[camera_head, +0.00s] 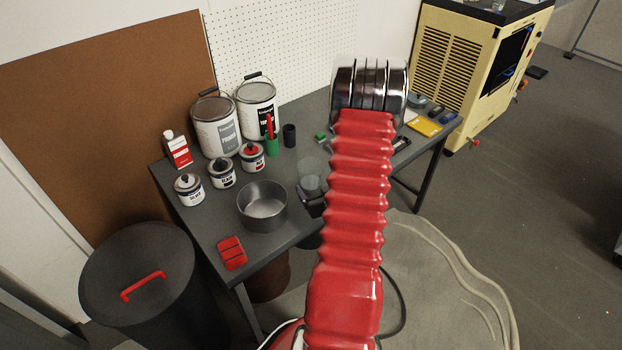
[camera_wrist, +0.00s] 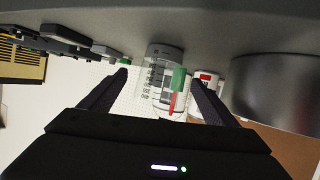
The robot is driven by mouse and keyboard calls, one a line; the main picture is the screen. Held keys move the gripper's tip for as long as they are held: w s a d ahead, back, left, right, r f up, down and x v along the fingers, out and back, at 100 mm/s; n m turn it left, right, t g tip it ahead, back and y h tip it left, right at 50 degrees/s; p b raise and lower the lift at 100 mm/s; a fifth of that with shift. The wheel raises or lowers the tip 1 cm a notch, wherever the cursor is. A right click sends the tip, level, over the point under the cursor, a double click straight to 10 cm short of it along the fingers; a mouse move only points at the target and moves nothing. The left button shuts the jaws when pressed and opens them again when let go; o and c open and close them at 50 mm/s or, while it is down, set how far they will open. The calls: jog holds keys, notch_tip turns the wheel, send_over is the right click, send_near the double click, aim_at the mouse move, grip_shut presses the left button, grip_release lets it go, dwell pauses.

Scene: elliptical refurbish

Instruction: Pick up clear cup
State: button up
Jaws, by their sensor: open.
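The clear cup (camera_head: 311,168) stands on the grey table, just left of my red arm in the head view. In the wrist view, which is upside down, the clear cup (camera_wrist: 153,75) shows dark scale marks and lies in line with the gap between my fingers. My gripper (camera_wrist: 158,77) is open, one finger to each side of the cup in the picture. I cannot tell how far the fingertips reach along it. In the head view my gripper (camera_head: 314,204) is small, dark and partly hidden by my arm, close in front of the cup.
A grey metal pot (camera_head: 262,205) stands left of the cup. A green holder (camera_head: 271,147) with a red item and a dark cylinder (camera_head: 289,135) stand behind it. Several paint cans stand at the back left. A red block (camera_head: 231,253) lies near the front edge.

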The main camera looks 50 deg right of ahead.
aim_at(311, 158)
jog(key=shift+x, duration=0.8)
jog(key=shift+x, duration=2.6)
jog(key=shift+f, duration=0.15)
jog(key=c, duration=1.2)
jog(key=shift+r, duration=0.3)
jog(key=shift+r, duration=4.65)
